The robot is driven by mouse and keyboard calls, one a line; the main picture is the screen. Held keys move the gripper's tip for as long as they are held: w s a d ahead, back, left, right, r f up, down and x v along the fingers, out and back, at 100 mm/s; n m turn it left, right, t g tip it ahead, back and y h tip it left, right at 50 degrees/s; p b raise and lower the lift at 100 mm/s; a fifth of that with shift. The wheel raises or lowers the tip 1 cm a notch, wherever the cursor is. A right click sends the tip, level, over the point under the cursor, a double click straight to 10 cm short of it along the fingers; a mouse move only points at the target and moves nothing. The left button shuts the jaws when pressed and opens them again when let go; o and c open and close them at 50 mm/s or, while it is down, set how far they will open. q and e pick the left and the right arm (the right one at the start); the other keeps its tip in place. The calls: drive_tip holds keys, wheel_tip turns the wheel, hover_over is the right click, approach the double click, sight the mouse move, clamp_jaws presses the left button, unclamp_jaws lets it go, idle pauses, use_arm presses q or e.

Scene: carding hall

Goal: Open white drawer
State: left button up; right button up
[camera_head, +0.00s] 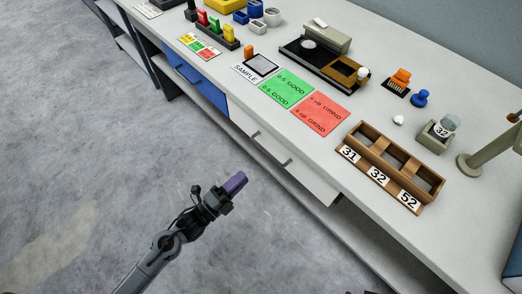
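The white drawer (270,146) is in the front of the long bench, right of a blue drawer. Its front looks about flush with the bench, so it appears shut. A handle (287,163) with dark ends shows on its front. My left gripper (236,182), with purple at its tip, is over the floor in front of the white drawer, apart from the handle. I see it from the side and cannot tell whether its fingers are apart. I see nothing held in it.
The blue drawer (195,82) is on the left. On the bench top (220,68) lie a green card (287,88), a red card (321,114), a dark-based scale (325,60) and a wooden numbered rack (393,162). The floor (90,150) at left is clear.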

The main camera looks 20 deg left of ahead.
sight(266, 151)
use_arm(q)
drive_tip(key=b+x, duration=0.1)
drive_tip(key=x, duration=0.3)
drive_tip(key=r+b+x, duration=0.1)
drive_tip(key=x, duration=0.7)
drive_tip(key=shift+s+r+b, duration=0.1)
drive_tip(key=shift+r+b, duration=0.15)
drive_tip(key=shift+b, duration=0.15)
drive_tip(key=shift+a, duration=0.1)
clamp_jaws()
